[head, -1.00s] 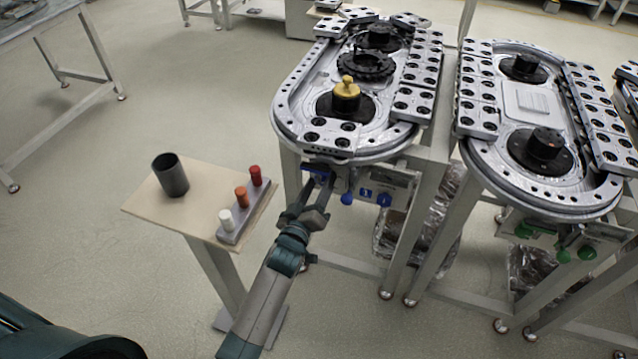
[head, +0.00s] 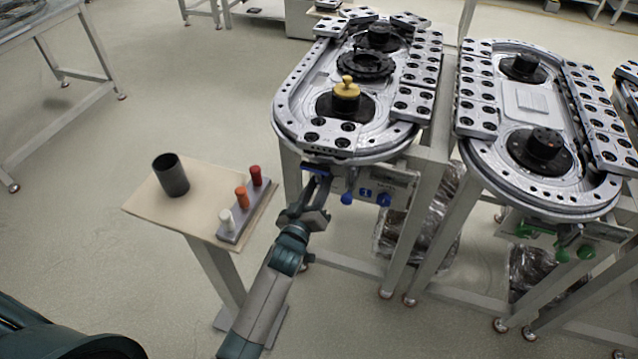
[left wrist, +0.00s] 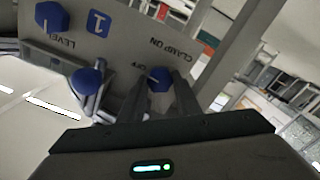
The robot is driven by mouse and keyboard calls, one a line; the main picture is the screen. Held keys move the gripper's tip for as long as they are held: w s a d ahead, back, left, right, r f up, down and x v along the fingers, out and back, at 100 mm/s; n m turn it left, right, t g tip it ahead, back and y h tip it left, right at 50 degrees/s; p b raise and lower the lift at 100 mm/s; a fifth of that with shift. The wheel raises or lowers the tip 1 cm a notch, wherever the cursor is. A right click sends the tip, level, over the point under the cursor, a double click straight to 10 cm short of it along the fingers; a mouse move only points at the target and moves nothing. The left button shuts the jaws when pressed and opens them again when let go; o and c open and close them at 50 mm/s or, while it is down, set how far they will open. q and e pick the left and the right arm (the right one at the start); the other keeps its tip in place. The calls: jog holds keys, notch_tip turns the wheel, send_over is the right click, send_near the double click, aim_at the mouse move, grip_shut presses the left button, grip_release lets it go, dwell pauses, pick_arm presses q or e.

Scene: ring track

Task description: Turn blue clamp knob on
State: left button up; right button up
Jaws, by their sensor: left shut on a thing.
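The blue clamp knob (left wrist: 160,79) is between the fingertips of my left gripper (left wrist: 160,86) in the left wrist view. The gripper is shut on it. A short white mark shows on the knob's left side, near the small "OFF" label; "CLAMP ON" is printed above it in that view. In the head view my left gripper (head: 318,177) reaches the panel under the front end of the left ring track (head: 283,120), and the fingers largely hide the knob there. My right gripper is not in view.
A blue ball-ended lever (left wrist: 88,82) and a second blue knob (left wrist: 52,18) by "LEVEL" sit beside the clamp knob. A small table (head: 150,208) with a dark cup (head: 171,175) and a peg rack (head: 232,236) stands left of my arm. Another ring track (head: 470,165) stands right.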

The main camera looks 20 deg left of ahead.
pick_arm(q)
jog(key=shift+m, duration=1)
jog(key=m+p, duration=0.1)
jog(key=m, duration=0.8)
jog(key=shift+d+p, duration=0.1)
jog(key=shift+p, duration=0.25)
jog(key=m, duration=0.3)
jog(key=shift+m, duration=1.6)
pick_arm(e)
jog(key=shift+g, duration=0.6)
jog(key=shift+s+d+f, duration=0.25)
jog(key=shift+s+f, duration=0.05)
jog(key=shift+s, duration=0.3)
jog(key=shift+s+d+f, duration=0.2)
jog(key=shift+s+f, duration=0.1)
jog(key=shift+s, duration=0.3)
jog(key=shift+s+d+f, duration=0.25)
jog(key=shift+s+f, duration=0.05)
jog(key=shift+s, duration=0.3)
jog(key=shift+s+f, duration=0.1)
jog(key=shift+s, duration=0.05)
pick_arm(q)
jog(key=o, duration=1.1)
jog(key=shift+c, duration=0.2)
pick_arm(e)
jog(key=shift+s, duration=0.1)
